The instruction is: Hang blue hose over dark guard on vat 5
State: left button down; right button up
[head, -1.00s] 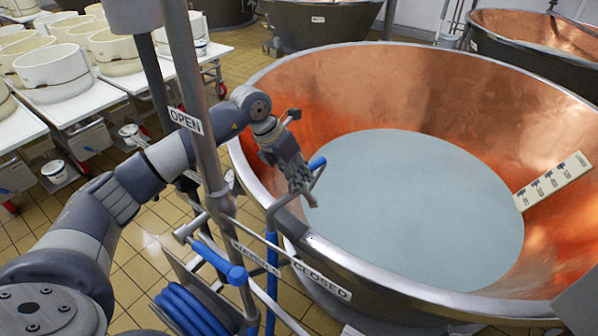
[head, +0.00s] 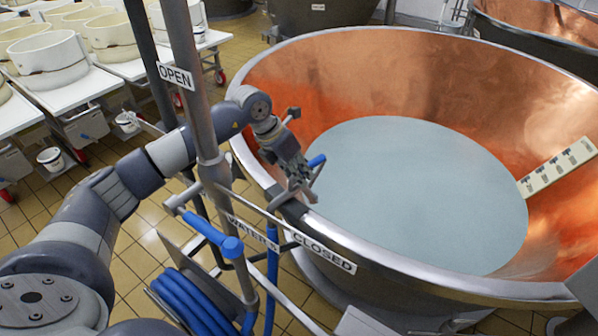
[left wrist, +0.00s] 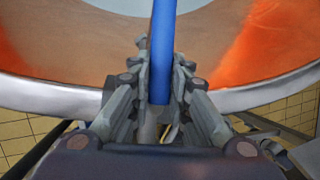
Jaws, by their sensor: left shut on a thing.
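The blue hose (head: 272,285) hangs down outside vat 5. Its blue end piece (head: 316,161) shows just inside the rim, beside my left gripper (head: 303,190). The left gripper is over the near left rim and is shut on the hose. In the left wrist view the blue length (left wrist: 163,50) runs up from between the fingers (left wrist: 160,95) towards the vat. The dark guard (head: 294,209) sits on the rim just below the gripper; I cannot tell whether the hose touches it. The copper vat (head: 420,70) holds pale liquid. My right gripper is out of view.
A grey post (head: 194,90) with OPEN and CLOSED signs stands in front of the vat, close to my left arm. A coiled blue hose (head: 190,305) and a blue-handled lever (head: 205,230) are low beside it. White tables (head: 65,90) with moulds stand at left.

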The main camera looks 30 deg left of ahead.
pick_arm(q)
jog(key=shift+s+f, duration=0.1)
jog(key=shift+f, duration=0.1)
dwell(0.6)
jog(key=c, duration=1.4)
grip_release()
jog(key=shift+f, duration=0.1)
jog(key=shift+c, duration=0.2)
jog(key=v, duration=1.2)
